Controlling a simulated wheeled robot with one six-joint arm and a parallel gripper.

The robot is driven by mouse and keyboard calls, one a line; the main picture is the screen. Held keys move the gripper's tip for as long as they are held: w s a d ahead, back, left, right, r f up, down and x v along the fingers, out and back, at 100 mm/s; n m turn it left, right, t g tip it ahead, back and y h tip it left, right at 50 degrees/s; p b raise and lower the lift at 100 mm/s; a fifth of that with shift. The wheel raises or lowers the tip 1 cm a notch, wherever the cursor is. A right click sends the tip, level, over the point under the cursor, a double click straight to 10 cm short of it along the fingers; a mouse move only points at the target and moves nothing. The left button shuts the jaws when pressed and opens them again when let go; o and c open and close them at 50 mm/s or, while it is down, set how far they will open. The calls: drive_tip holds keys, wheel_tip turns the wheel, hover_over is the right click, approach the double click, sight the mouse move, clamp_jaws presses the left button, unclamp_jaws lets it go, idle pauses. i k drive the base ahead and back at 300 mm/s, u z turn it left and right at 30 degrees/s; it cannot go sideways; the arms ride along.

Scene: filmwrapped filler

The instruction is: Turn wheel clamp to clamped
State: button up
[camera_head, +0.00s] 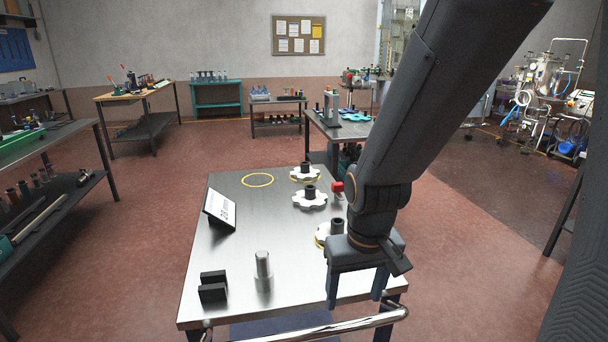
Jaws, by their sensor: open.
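My gripper (356,288) points down over the front right of the steel table (215,262). Its two fingers are apart with nothing seen between them. Three white lobed wheels with dark hubs are on the table: a far one (305,174), a middle one (310,199) and a near one (322,236) partly hidden by my gripper and arm. A small red part (338,188) shows beside my arm, right of the middle wheel. I cannot tell which of these is the wheel clamp, nor its setting. My gripper appears apart from the wheels.
A metal cylinder (263,268) stands at the table's front, right of two black blocks (212,285). A tilted white sign (219,209) stands at the left edge. A yellow ring (258,180) marks the far left tabletop. A rail (330,326) runs along the front. The tabletop's middle is clear.

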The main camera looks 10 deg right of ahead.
sight(337, 187)
drive_tip(key=z, duration=0.65)
drive_tip(key=k, duration=0.5)
drive_tip(key=z, duration=1.05)
drive_tip(key=k, duration=0.85)
drive_tip(key=z, duration=0.6)
drive_tip(key=i, duration=1.25)
drive_tip(key=u, duration=0.8)
drive_tip(key=i, duration=0.8)
drive_tip(key=u, duration=1.35)
drive_tip(key=i, duration=0.5)
drive_tip(key=u, duration=0.5)
